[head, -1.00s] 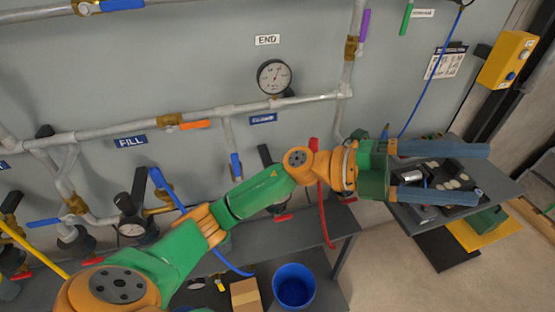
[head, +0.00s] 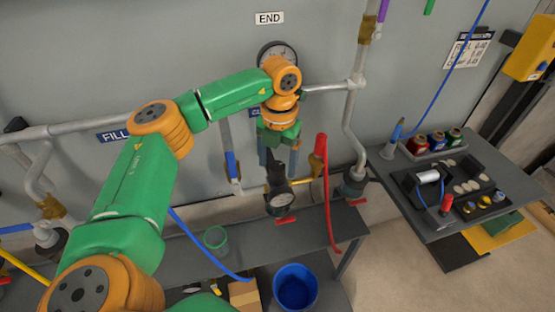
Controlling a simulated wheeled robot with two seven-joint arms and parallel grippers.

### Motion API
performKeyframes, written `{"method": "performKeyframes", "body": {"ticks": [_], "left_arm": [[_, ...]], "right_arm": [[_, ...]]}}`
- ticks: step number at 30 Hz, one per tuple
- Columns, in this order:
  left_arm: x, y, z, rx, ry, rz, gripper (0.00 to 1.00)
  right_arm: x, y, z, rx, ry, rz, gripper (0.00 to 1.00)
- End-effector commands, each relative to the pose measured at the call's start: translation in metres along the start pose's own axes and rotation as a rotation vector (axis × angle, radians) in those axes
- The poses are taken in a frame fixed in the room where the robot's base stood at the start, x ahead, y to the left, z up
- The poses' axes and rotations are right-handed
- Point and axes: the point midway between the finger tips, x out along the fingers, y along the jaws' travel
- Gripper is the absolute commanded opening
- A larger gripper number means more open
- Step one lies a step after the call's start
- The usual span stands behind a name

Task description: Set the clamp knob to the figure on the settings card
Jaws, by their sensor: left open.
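The settings card (head: 466,49) hangs on the wall at the upper right; its text is too small to read. A dark regulator with a round gauge (head: 283,204) stands at the back of the bench, below a blue label (head: 255,112) that my arm partly hides. I cannot read that label, so I cannot tell for sure that this regulator carries the clamp knob. My left gripper (head: 278,160) is open and points down, directly above the regulator in the picture. Its fingers hide the regulator's top, and I cannot tell whether they touch it. My right gripper is out of view.
A red hose (head: 327,200) rises right of the regulator. Grey pipes (head: 350,110) run along the wall, with a gauge (head: 278,52) behind my wrist. A blue bucket (head: 295,286) stands below. A side table (head: 440,225) at the right holds jars and a tray.

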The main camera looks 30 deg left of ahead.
Motion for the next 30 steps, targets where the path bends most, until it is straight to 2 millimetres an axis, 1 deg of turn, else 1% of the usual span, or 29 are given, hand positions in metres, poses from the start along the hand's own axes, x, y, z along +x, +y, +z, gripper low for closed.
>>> {"method": "performKeyframes", "body": {"ticks": [4,5,6,8,9,11,12,13,14,23,30], "left_arm": [[0.0002,-0.0003,0.0,0.001,0.0,-0.001,0.78],[0.0002,-0.0004,0.0,0.001,0.0,-0.001,0.75],[0.0002,-0.0004,0.0001,0.001,0.0,-0.001,0.65],[0.0001,-0.0005,0.0001,0.001,-0.001,-0.001,0.48],[0.0001,-0.0006,0.0001,0.001,-0.001,-0.001,0.38],[0.0,-0.0007,0.0001,0.002,-0.001,-0.002,0.21],[0.0,-0.0007,0.0001,0.002,-0.001,-0.002,0.11],[0.0,-0.0007,0.0001,0.002,-0.001,-0.002,0.03],[-0.0001,-0.0007,0.0001,0.002,-0.001,-0.002,0.0],[-0.0006,-0.0008,0.0003,0.044,-0.003,-0.002,0.0],[-0.0008,-0.0009,0.0001,0.197,-0.008,-0.003,0.0]], "right_arm": [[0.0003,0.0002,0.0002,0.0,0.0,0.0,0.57],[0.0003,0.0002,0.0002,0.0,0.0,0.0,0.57],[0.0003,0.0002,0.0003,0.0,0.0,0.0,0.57],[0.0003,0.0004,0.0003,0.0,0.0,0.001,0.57],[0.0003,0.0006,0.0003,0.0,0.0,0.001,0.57],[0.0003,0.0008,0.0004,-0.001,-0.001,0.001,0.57],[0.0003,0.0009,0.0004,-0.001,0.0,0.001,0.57],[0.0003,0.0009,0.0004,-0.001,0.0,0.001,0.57],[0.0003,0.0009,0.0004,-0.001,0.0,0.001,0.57],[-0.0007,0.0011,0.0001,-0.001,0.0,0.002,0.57],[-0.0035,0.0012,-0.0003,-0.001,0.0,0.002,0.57]]}}
